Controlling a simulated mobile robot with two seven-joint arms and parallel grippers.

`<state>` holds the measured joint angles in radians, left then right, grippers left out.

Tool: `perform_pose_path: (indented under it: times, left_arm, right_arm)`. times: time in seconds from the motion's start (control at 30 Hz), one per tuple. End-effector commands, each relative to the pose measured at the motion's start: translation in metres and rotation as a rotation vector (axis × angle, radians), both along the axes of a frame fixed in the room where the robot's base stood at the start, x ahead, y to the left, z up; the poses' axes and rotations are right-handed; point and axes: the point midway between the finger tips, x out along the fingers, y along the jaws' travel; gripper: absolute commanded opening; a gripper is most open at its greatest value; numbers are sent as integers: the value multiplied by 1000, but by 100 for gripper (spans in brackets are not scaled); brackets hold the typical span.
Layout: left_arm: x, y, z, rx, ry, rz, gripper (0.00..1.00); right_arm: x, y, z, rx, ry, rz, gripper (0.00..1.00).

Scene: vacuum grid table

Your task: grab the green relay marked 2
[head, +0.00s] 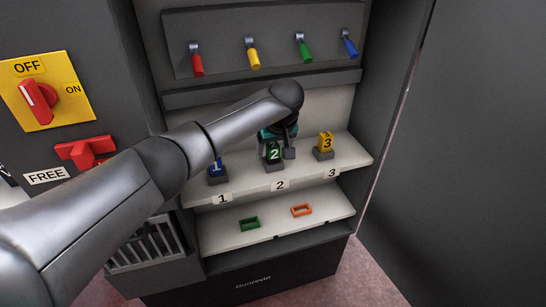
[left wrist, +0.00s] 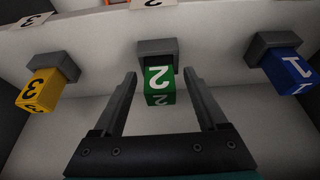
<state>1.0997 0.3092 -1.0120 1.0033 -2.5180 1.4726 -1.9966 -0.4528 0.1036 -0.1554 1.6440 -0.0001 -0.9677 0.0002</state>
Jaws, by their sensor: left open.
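The green relay marked 2 (head: 273,152) sits in the middle grey socket on the upper shelf in the head view. It also shows in the left wrist view (left wrist: 159,84), in its grey socket (left wrist: 157,52). My left gripper (left wrist: 159,82) is open, with one finger on each side of the green relay. Gaps show between the fingers and the relay. In the head view the left gripper (head: 280,146) is partly hidden by its own arm, at the green relay. My right gripper is in neither view.
The blue relay marked 1 (head: 215,168) and yellow relay marked 3 (head: 325,141) stand in sockets either side. The lower shelf holds a green frame (head: 249,223) and an orange frame (head: 301,210). Coloured levers (head: 253,58) hang above. A cabinet wall (head: 395,85) bounds the right side.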

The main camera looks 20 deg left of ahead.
Motion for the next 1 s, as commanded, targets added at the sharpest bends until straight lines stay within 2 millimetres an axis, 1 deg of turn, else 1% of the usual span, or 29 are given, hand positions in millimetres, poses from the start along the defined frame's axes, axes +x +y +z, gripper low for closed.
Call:
perform_pose_path:
  times: [0.07, 0.1, 0.73, 1.0]
  left_arm:
    - [0, 0, 0, 0, 0, 0, 75]
    - [0, 0, 0, 0, 0, 0, 72]
    - [0, 0, 0, 1, 1, 0, 1]
    - [0, 0, 1, 1, -1, 0, 0]
  right_arm:
    - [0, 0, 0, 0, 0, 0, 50]
    - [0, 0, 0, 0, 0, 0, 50]
    - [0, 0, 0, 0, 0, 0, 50]
    - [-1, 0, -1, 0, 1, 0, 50]
